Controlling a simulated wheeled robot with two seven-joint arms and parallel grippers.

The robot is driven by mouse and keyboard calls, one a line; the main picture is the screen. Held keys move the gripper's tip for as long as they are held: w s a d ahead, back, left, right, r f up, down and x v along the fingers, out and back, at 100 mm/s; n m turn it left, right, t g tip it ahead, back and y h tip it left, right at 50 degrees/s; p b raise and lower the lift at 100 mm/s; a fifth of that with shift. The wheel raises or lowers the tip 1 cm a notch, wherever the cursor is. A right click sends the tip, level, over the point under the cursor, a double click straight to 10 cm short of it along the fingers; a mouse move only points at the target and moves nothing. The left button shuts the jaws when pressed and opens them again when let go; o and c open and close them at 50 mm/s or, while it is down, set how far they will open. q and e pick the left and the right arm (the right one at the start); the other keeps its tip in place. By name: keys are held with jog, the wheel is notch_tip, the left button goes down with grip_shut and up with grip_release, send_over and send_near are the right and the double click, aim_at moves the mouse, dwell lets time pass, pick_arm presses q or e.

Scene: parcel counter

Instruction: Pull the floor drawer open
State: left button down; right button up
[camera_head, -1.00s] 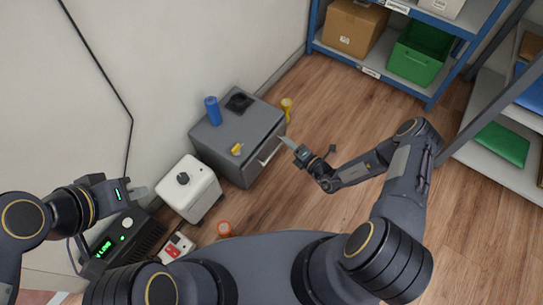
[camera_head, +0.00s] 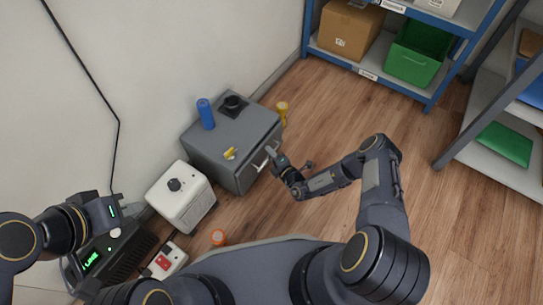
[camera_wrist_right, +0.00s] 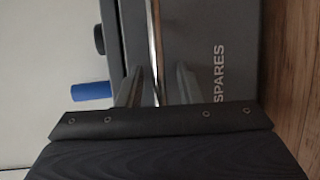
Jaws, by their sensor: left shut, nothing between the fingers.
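The floor drawer is in a grey cabinet (camera_head: 232,140) by the wall. Its front carries a pale bar handle (camera_head: 258,165) and looks closed. In the right wrist view the front (camera_wrist_right: 215,35) reads SPARES, and the handle bar (camera_wrist_right: 155,40) runs up the picture. My right gripper (camera_head: 270,150) is at the handle. Its fingers (camera_wrist_right: 160,85) are apart, one on each side of the bar, with a gap showing on the right side. My left gripper (camera_head: 130,205) is shut and empty, at the lower left, away from the cabinet.
A blue cylinder (camera_head: 206,114), a black item (camera_head: 233,105) and a small yellow item (camera_head: 230,153) sit on the cabinet. A yellow object (camera_head: 282,112) stands beside it. A white box (camera_head: 181,196) and an orange roll (camera_head: 218,238) are nearby.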

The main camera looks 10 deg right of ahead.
grip_shut()
dwell(0.4)
